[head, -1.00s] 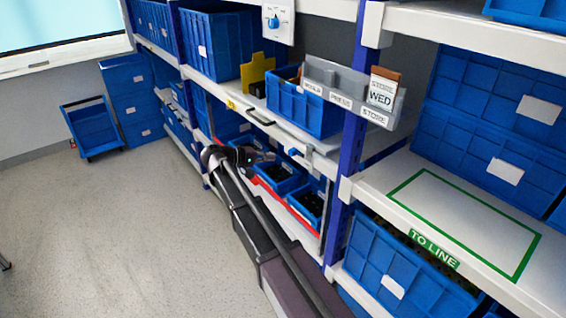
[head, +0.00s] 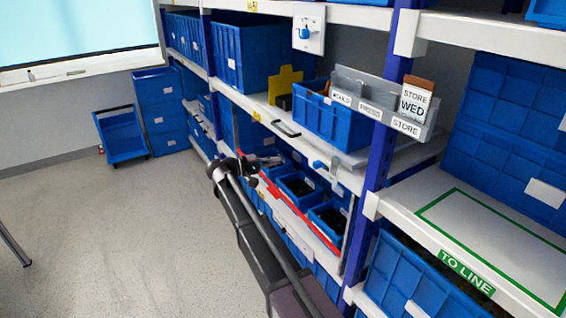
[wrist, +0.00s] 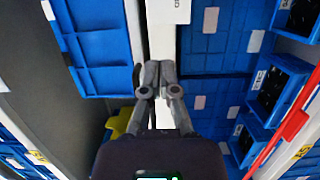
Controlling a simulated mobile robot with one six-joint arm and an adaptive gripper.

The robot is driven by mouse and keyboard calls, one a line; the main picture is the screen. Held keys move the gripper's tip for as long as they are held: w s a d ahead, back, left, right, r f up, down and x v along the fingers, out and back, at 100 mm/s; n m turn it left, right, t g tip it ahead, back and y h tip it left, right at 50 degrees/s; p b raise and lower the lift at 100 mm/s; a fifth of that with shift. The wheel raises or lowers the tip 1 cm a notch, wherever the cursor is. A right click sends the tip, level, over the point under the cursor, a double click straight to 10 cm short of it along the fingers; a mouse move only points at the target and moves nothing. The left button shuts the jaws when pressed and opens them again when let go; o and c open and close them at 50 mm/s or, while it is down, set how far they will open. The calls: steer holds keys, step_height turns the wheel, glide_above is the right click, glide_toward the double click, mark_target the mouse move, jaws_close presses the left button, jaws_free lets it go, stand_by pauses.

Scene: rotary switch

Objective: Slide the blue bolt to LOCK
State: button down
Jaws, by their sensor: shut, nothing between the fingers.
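The blue bolt (head: 320,165) appears as a small blue knob on a pale fitting at the shelf's front edge in the head view, below the drawer handle. It is too small to read its position or any LOCK mark. I cannot make it out in the wrist view. My gripper (wrist: 158,70) is shut and empty in the wrist view, its fingers together in front of blue bins and a white post. In the head view my gripper (head: 272,161) is small and dark, left of the bolt and apart from it.
A blue rotary knob on a white plate (head: 308,30) is higher up. A black handle (head: 286,129) is on the shelf edge. Small blue bins (head: 298,186) and a red strip (head: 305,215) lie below. A blue post (head: 380,150) stands right.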

glide_toward(314, 158)
steer(key=w+d, duration=0.4)
steer(key=d, duration=0.1)
steer(key=shift+s+d, duration=0.3)
steer(key=shift+s, duration=0.25)
steer(key=shift+s+d, duration=0.3)
steer(key=shift+s, duration=0.2)
steer(key=shift+s+d, duration=0.4)
steer(key=shift+s, duration=0.3)
